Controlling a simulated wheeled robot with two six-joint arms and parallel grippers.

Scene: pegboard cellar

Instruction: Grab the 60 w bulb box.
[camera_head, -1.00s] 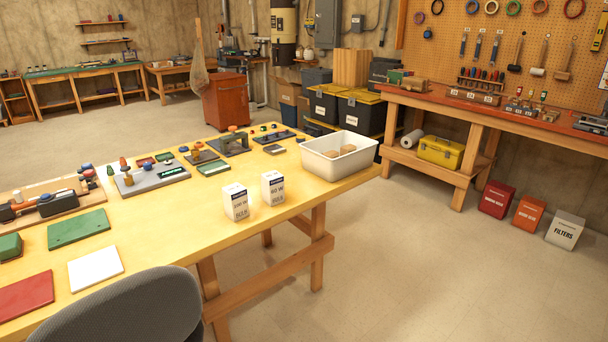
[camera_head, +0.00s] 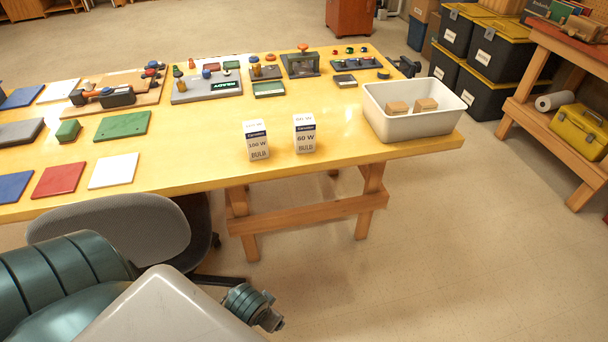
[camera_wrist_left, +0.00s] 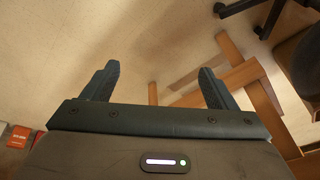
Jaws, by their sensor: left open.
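The 60 W bulb box (camera_head: 304,134) is a small white carton with a dark blue band. It stands upright near the front edge of the yellow table (camera_head: 210,168). A similar 100 W bulb box (camera_head: 256,141) stands just to its left, with a small gap between them. My left gripper (camera_wrist_left: 158,76) is open and empty in the left wrist view, with bare floor and wooden table legs beyond its fingers. Neither bulb box shows in that view. In the head view, parts of my arm fill the lower left, and its fingers cannot be made out. My right gripper is not in view.
A white bin (camera_head: 415,133) with small brown boxes stands right of the bulb boxes. A grey chair (camera_head: 120,222) stands at the table's front left. Coloured plates and fixtures lie behind and left. The floor right of the chair is clear.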

